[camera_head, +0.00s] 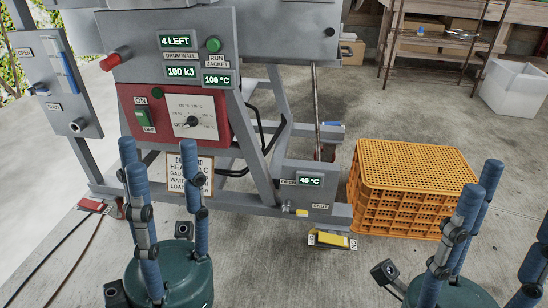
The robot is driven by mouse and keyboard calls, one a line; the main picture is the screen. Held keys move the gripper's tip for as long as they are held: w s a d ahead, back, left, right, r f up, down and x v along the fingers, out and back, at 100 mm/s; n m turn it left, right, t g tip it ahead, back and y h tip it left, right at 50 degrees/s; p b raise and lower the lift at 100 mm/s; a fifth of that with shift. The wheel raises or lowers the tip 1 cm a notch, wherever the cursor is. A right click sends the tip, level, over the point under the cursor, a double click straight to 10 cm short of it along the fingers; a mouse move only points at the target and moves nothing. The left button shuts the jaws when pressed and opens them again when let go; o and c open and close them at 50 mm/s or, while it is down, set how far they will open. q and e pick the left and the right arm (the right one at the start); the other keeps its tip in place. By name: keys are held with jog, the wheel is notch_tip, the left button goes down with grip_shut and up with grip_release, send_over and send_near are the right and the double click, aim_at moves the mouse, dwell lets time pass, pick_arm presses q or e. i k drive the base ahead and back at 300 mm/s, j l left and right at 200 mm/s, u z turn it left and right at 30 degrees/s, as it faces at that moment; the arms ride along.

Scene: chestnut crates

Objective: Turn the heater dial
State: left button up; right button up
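The heater dial (193,122) is a round, dark-edged knob on a pale square scale plate, set in the red control box (220,103) on the grey machine. Its pointer appears to lean to the lower right, but it is too small to read exactly. My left gripper (156,158) is open and empty, its blue fingers pointing up, just below the red box in the picture. It appears apart from the dial and covers part of a warning sign (204,164). My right gripper (503,200) is open and empty at the lower right, far from the dial.
A green ON/OFF switch (143,119) sits left of the dial. Displays, a red knob (110,62) and a green button (214,45) are above. Yellow-orange crates (420,165) stand right of the machine. A yellow pedal (332,238) lies on the floor.

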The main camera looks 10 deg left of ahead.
aim_at(192, 121)
jog(key=u, duration=0.95)
jog(key=i+j, duration=0.1)
jog(key=j, duration=0.35)
jog(key=i+j, duration=0.1)
jog(key=j, duration=0.35)
jog(key=i+j+u, duration=0.1)
jog(key=j, duration=0.3)
jog(key=i+j, duration=0.1)
jog(key=j, duration=0.35)
